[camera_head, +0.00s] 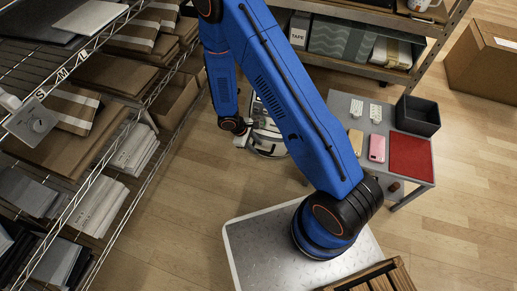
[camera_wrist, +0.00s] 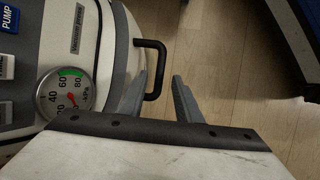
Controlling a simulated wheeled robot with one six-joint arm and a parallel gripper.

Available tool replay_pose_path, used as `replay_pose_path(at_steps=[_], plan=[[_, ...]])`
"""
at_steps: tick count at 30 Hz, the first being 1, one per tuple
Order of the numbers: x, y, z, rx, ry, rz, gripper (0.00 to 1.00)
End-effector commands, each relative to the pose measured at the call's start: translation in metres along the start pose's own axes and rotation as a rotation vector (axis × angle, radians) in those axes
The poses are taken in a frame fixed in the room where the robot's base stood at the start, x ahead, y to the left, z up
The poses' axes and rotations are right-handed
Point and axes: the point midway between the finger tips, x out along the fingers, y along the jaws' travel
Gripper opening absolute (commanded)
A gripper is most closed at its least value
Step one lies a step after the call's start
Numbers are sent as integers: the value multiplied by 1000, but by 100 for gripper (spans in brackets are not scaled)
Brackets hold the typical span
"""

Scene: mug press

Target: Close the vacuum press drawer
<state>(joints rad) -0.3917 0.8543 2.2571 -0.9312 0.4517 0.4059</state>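The vacuum press (camera_wrist: 28,44) fills the left of the wrist view, a white body with a dark grey panel, a round kPa gauge (camera_wrist: 66,93) and a blue PUMP label. A black bar handle (camera_wrist: 160,60) sticks out from its side; I cannot clearly make out the drawer or how far out it is. My gripper (camera_wrist: 159,75) is open, its two grey fingers apart. The handle's outer bar lies between them in the picture; I cannot tell if they touch. In the head view the press (camera_head: 266,144) is partly hidden by my blue arm, and my fingers are not distinct.
A wire shelf (camera_head: 100,120) with boxes stands at left. A grey table (camera_head: 345,105) at right holds a pink phone (camera_head: 377,148), a red mat (camera_head: 410,155) and a dark bin (camera_head: 418,114). A shelf (camera_head: 375,72) stands behind. Wooden floor lies between.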

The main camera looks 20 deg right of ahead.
Motion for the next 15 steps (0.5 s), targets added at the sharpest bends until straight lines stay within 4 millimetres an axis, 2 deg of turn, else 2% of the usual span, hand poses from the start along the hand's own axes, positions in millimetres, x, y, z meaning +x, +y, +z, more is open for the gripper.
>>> replay_pose_path(at_steps=[6,15], plan=[[23,0,0,0,0,0,31],[30,0,0,1,0,0,31]])
